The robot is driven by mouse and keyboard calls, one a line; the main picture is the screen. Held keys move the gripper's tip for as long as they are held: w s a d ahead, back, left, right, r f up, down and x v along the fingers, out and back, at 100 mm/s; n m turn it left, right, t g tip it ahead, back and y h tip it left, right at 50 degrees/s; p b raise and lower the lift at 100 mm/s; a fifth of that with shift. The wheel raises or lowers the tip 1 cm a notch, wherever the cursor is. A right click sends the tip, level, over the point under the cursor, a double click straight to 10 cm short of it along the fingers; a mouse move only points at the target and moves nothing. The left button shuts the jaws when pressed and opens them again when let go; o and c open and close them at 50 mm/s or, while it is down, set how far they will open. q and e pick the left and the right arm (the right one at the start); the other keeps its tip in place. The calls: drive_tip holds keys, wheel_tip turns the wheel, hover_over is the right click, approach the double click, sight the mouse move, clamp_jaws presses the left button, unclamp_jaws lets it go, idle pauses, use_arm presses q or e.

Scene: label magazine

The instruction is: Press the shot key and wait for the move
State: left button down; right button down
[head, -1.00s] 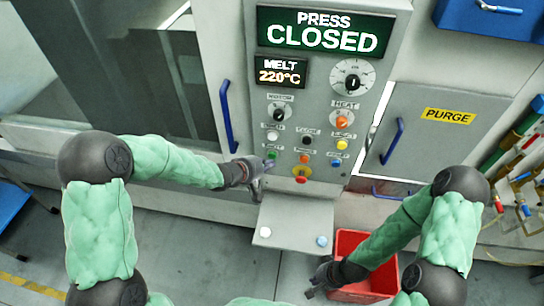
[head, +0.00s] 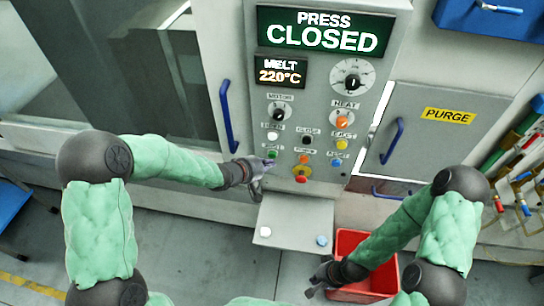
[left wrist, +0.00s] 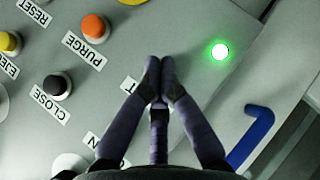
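The control panel (head: 330,100) carries several keys. The green shot key (head: 272,154) is at the left of the lower key row. My left gripper (head: 270,163) is at this key in the head view. In the left wrist view the left gripper (left wrist: 160,72) has its fingertips together, with nothing between them. They cover the place beside the purge key (left wrist: 94,27), so contact with the shot key is hidden. My right gripper (head: 314,288) hangs low beside the red bin; its finger opening is unclear. The display (head: 325,32) reads PRESS CLOSED.
A lit green light (left wrist: 221,51) shows near the panel edge. A red-yellow stop knob (head: 301,173) sits below the keys. A blue handle (head: 228,117) is left of the panel. A shelf (head: 292,226) juts out below. The red bin (head: 385,283) stands on the floor.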

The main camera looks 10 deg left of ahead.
use_arm(q)
drive_tip(key=shift+w, duration=0.1)
drive_tip(key=shift+w+p, duration=0.35)
drive_tip(key=shift+p, duration=0.1)
drive_tip(key=shift+w+p, duration=0.35)
drive_tip(key=shift+w, duration=0.05)
idle(0.7)
drive_tip(key=shift+s, duration=0.85)
drive_tip(key=s, duration=0.5)
idle(0.6)
